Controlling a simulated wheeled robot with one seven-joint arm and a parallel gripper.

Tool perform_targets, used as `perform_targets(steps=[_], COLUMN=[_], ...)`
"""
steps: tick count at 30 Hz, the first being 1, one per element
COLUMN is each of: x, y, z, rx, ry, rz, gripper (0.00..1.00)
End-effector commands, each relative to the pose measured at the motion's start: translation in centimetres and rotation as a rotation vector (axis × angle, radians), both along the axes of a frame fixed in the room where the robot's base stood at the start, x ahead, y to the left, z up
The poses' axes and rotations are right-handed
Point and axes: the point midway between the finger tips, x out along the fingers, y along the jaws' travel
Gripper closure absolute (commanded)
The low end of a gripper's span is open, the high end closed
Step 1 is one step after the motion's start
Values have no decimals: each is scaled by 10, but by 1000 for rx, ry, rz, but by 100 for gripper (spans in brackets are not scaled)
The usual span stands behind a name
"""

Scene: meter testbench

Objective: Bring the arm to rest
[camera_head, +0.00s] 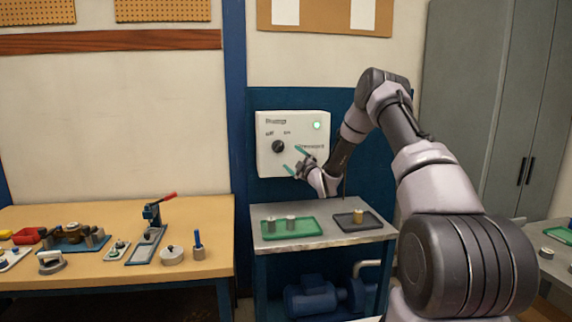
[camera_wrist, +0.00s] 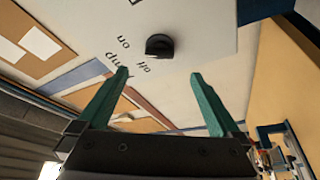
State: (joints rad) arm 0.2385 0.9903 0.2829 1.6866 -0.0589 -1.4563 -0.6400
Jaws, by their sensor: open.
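My gripper (camera_head: 297,161) is at the front of the white pump box on the wall, beside its dark knob. Its green fingers are spread apart with nothing between them. In the wrist view, my gripper (camera_wrist: 161,88) shows both green fingers wide apart. The black knob (camera_wrist: 159,45) lies beyond the fingertips and apart from them. In the head view the knob (camera_head: 278,146) sits under the off/on lettering. My arm reaches in from the lower right, raised and bent.
The white box (camera_head: 268,165) has a lit green lamp (camera_head: 317,126). Below it, a metal bench (camera_head: 330,240) bears a green tray (camera_head: 268,232) and a dark tray (camera_head: 345,226) with small cylinders. A wooden table (camera_head: 215,225) with several tools stands left. Grey cabinets (camera_head: 470,80) stand right.

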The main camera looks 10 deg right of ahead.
Motion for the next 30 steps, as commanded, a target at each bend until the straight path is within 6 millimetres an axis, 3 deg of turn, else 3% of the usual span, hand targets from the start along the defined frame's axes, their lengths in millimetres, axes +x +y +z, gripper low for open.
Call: perform_targets(steps=[5, 8, 14, 18, 23, 30], x=[-2, -13, -58, -107, -178, -307], y=[-2, -5, -16, -25, -35, -41], z=[40, 76, 142, 180, 212, 235], rx=[37, 86, 219, 333, 486, 764], ry=[83, 184, 398, 537, 682, 888], rz=[-18, -48, -145, -229, -333, -484], gripper=[0, 0, 0, 0, 0, 0])
